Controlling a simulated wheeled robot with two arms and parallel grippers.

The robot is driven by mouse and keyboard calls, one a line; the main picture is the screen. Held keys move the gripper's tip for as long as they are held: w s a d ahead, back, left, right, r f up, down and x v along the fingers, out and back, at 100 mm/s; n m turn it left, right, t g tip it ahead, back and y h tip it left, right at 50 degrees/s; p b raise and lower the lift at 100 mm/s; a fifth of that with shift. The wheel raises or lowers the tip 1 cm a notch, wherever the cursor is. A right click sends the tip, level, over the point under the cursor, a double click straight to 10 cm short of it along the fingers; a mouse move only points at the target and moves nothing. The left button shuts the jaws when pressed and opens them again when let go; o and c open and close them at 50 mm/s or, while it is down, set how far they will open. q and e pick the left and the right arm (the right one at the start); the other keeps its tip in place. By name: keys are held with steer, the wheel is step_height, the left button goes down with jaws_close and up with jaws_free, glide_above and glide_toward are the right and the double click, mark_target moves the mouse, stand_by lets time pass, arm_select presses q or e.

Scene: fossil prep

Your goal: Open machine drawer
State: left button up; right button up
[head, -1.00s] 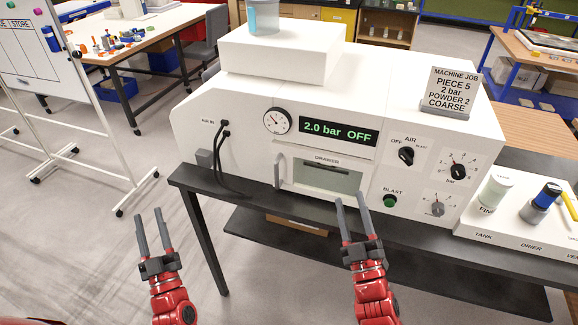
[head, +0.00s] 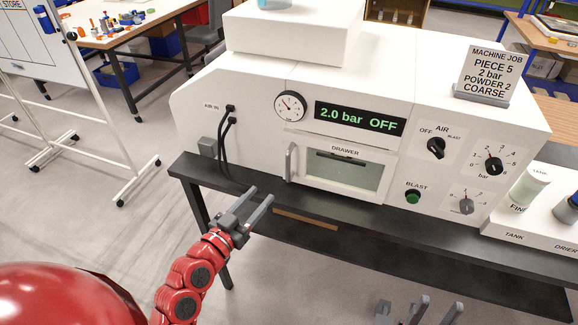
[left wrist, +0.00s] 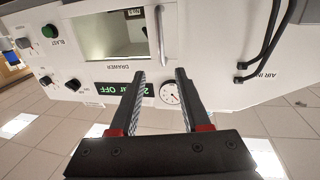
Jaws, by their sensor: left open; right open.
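The white machine (head: 250,110) has a drawer (head: 343,172) in its lower front, marked DRAWER, with a greenish window. The drawer looks shut. Its grey upright handle (head: 290,162) is at the left side. My left gripper (head: 261,192) is open and empty, below and left of the handle, apart from it. The left wrist view shows the machine upside down, with the drawer window (left wrist: 112,36) and handle (left wrist: 161,33) beyond the open left fingers (left wrist: 160,71). My right gripper (head: 442,300) is open and empty at the bottom edge, mostly cut off.
The machine stands on a dark bench (head: 420,240). Two black air hoses (head: 224,145) hang left of the handle. The display (head: 360,118) reads 2.0 bar OFF. A job sign (head: 488,75) stands on top. Knobs and a green button (head: 413,196) are right of the drawer.

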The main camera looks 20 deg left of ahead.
arm_select(q)
steer(key=b, duration=0.7)
glide_toward(287, 165)
steer(key=x, duration=0.4)
steer(key=shift+w+f, duration=0.25)
steer(key=shift+w, duration=0.1)
steer(key=p+x, duration=0.2)
steer(key=x, duration=0.1)
steer(key=p+x, duration=0.1)
steer(key=x, duration=0.1)
steer(key=shift+w+r, duration=0.1)
steer(key=shift+r, duration=0.25)
steer(key=shift+w+d+f, duration=0.1)
steer(key=shift+w+d, duration=0.05)
steer(key=shift+w, duration=0.3)
jaws_close()
